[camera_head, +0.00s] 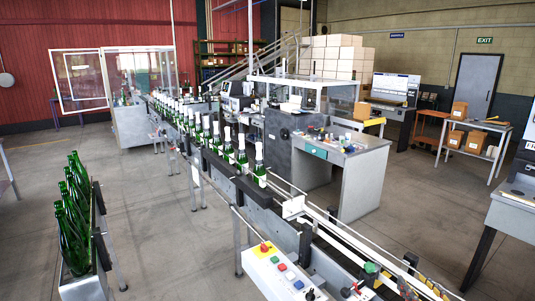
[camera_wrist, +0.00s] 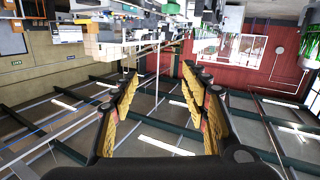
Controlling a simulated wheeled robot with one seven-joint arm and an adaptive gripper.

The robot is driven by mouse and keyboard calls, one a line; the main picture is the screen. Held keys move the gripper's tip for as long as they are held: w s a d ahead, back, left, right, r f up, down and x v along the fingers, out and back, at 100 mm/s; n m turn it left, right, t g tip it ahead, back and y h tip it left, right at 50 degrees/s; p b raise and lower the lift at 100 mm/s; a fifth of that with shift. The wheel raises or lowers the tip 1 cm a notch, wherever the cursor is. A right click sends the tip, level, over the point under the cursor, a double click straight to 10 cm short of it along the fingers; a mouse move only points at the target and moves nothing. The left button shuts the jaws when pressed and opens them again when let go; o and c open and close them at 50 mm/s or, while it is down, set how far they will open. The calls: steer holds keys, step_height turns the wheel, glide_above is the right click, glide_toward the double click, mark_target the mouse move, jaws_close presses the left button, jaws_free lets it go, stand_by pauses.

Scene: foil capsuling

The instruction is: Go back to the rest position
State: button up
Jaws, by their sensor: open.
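My gripper (camera_wrist: 160,78) shows in the wrist view, with its two yellow-padded fingers spread apart and nothing between them. The wrist view is upside down, with the ceiling beams and lamps at the bottom and the room at the top. My gripper and arm do not show in the head view. A row of green bottles (camera_head: 228,151) with pale foil tops stands upright on the conveyor (camera_head: 238,186). No bottle is near my fingers in the wrist view.
A control panel (camera_head: 281,272) with coloured buttons stands at the near end of the conveyor. A crate of green bottles (camera_head: 78,215) is at the left. A grey workbench (camera_head: 365,175) stands beside the line. Open floor (camera_head: 160,240) lies between the crate and the conveyor.

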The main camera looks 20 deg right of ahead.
steer(key=w+a+r+g+h+b, duration=0.3)
steer(key=w+a, duration=0.1)
steer(key=w, duration=0.3)
steer(key=a+m+g+b, duration=0.1)
steer(key=a+g+b, duration=0.15)
steer(key=a, duration=0.45)
steer(key=s+a+f+g+y+b, duration=0.1)
steer(key=s+a+f+g, duration=0.1)
steer(key=s+a, duration=0.4)
steer(key=s+a+f+n+g+y+b, duration=0.1)
steer(key=s+a, duration=0.5)
steer(key=a, duration=0.6)
steer(key=s+a+f+g+y+b, duration=0.1)
steer(key=s+a+f+g+y, duration=0.1)
steer(key=s+a, duration=0.3)
steer(key=a+f+y, duration=0.1)
steer(key=a, duration=0.3)
steer(key=shift+s+n+g, duration=0.3)
steer(key=shift+s+g, duration=0.05)
steer(key=shift+s, duration=0.05)
